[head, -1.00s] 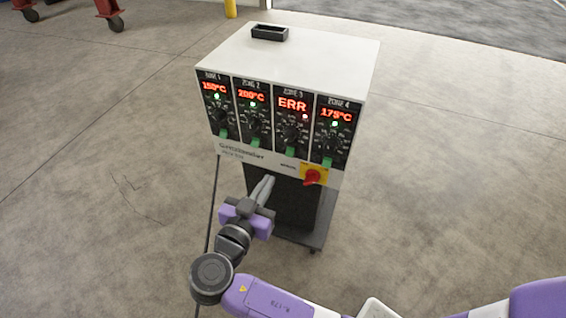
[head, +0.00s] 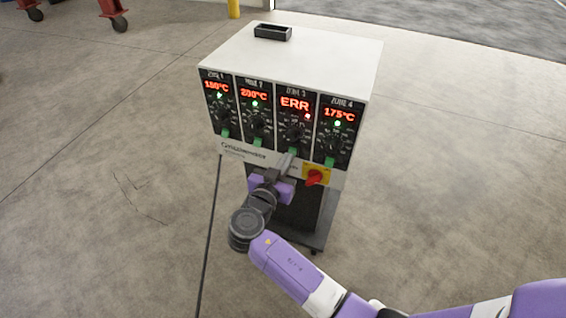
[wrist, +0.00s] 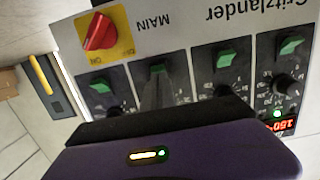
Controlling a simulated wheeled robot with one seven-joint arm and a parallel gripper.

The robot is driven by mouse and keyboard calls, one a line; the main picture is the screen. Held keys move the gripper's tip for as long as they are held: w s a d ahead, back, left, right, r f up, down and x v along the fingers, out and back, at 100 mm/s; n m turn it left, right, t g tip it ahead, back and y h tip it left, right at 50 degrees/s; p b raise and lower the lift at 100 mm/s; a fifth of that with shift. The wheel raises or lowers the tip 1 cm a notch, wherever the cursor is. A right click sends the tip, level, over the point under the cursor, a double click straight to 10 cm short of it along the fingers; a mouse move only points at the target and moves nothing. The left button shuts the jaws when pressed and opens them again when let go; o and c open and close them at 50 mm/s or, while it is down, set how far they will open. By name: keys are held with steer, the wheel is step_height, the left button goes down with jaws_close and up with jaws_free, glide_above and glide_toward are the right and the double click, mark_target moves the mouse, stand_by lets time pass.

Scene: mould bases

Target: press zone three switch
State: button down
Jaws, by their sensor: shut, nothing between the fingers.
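The white controller box (head: 320,52) has four zone panels on its front.
The green switches of zone two (head: 258,142) and zone four (head: 329,162) flank zone three. A red rotary main switch (head: 314,177) on a yellow plate is close right of my gripper. A black tray (head: 272,32) sits on top.

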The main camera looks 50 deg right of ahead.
steer(key=shift+f, duration=0.15)
steer(key=b, duration=0.3)
steer(key=f+h+b, duration=0.1)
steer(key=b, duration=0.2)
steer(key=shift+w+d+h, duration=0.1)
steer(key=shift+d+h, duration=0.2)
